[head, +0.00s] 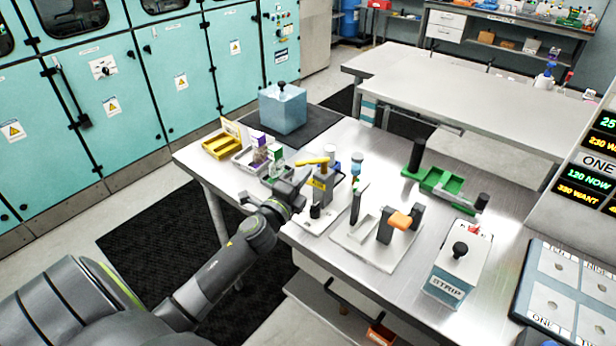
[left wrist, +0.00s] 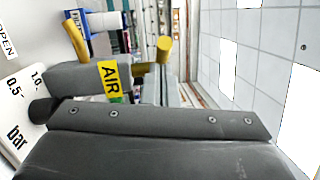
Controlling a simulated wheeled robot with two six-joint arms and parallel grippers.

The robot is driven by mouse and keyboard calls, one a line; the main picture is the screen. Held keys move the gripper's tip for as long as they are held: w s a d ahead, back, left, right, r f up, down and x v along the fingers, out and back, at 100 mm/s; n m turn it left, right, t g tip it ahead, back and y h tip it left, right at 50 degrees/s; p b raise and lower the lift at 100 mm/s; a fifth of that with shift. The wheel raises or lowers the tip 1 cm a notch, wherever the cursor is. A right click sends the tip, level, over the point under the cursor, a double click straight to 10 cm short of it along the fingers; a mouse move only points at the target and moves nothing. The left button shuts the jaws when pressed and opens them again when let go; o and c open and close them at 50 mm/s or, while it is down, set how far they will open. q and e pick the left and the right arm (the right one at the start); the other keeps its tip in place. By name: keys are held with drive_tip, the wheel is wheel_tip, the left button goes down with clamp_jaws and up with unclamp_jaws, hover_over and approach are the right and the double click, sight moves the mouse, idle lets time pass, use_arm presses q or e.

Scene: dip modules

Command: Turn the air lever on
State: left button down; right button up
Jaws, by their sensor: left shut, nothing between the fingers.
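The air lever (head: 312,162) is a yellow handle on top of a small grey valve body with a yellow AIR label (head: 318,183), on a pale base near the table's left front edge. In the left wrist view the AIR label (left wrist: 109,78) is close, with a yellow handle part (left wrist: 163,50) beyond it. My left gripper (head: 301,184) is shut and empty, just left of the valve body. In the wrist view its dark finger (left wrist: 155,122) lies across the lower part, beside the valve body; whether they touch cannot be told. My right gripper is out of view.
A gauge face marked bar (left wrist: 18,100) is at the wrist view's left. On the table (head: 350,275) stand a yellow tray (head: 221,146), a blue box (head: 283,108), an orange-topped fixture (head: 400,221), a green holder (head: 437,182) and a STRIP box (head: 456,262).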

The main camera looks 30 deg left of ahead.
sight(295, 163)
use_arm(q)
drive_tip(key=a+m+g+h+b, duration=0.1)
drive_tip(key=m+h+b, duration=0.1)
drive_tip(key=h, duration=0.2)
drive_tip(key=w+a+m+g+h+b, duration=0.1)
drive_tip(key=a+m+h+b, duration=0.1)
drive_tip(key=m+h, duration=0.1)
drive_tip(key=w+a+m+g+h+b, duration=0.1)
drive_tip(key=m+h+b, duration=0.1)
drive_tip(key=h, duration=0.3)
drive_tip(key=shift+w+a+f+m+g+h+b, duration=0.15)
drive_tip(key=shift+m+g+h+b, duration=0.15)
drive_tip(key=shift+m, duration=0.1)
drive_tip(key=shift+w+a+b, duration=0.1)
drive_tip(key=shift+w+b, duration=0.1)
drive_tip(key=shift+b, duration=0.2)
drive_tip(key=shift+w+a+r, duration=0.1)
drive_tip(key=shift+r, duration=0.25)
